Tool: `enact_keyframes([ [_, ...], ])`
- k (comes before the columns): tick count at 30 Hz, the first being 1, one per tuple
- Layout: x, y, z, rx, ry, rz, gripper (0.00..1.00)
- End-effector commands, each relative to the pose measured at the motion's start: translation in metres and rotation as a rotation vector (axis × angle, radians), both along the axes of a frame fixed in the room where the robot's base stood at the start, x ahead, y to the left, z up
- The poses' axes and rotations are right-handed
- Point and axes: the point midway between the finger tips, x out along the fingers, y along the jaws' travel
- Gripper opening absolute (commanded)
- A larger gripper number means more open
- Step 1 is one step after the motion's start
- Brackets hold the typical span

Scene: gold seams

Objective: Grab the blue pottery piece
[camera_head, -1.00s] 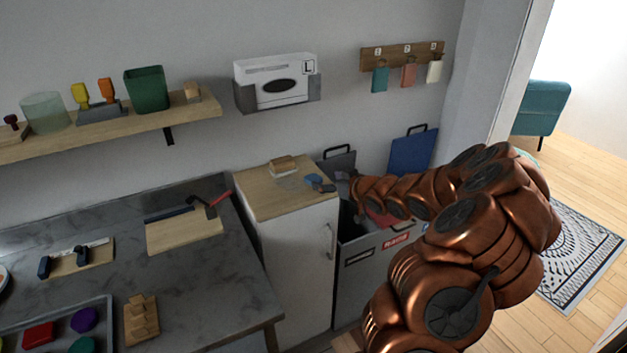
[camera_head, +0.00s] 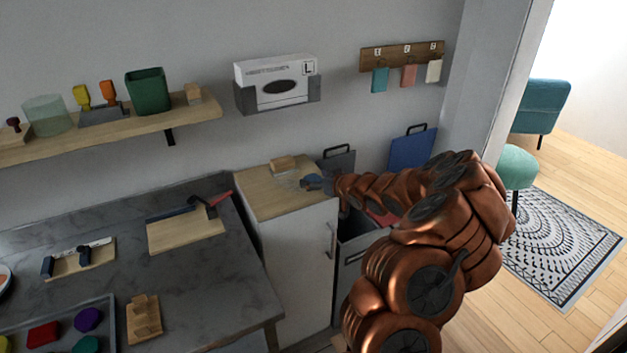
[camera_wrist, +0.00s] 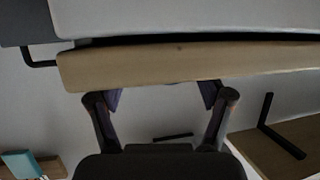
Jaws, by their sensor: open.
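The blue pottery piece (camera_head: 312,180) lies on the wooden top of the white cabinet (camera_head: 262,200), near its right edge. It looks small and is partly covered by my gripper. My gripper (camera_head: 324,184) reaches in from the right at the cabinet's edge, close against the piece in this view; contact cannot be told. In the wrist view my gripper (camera_wrist: 163,98) has its two fingers spread wide apart. The cabinet's wooden edge (camera_wrist: 170,63) hides the fingertips there, and I cannot make out the blue piece between them.
A wooden block (camera_head: 283,163) sits behind on the cabinet top, near a pale flat thing. A grey bin (camera_head: 350,245) stands right of the cabinet, beneath my arm. A grey counter (camera_head: 200,280) lies left. A glove box (camera_head: 276,84) hangs on the wall above.

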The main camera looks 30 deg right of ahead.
Motion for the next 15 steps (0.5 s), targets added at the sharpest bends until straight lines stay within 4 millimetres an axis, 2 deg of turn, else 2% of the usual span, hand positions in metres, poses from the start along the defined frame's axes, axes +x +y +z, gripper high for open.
enact_keyframes([
  [6,0.0001,-0.0001,0.0003,0.000,-0.001,0.000,0.78],
  [15,0.0001,-0.0001,0.0005,0.000,-0.001,0.000,0.47],
])
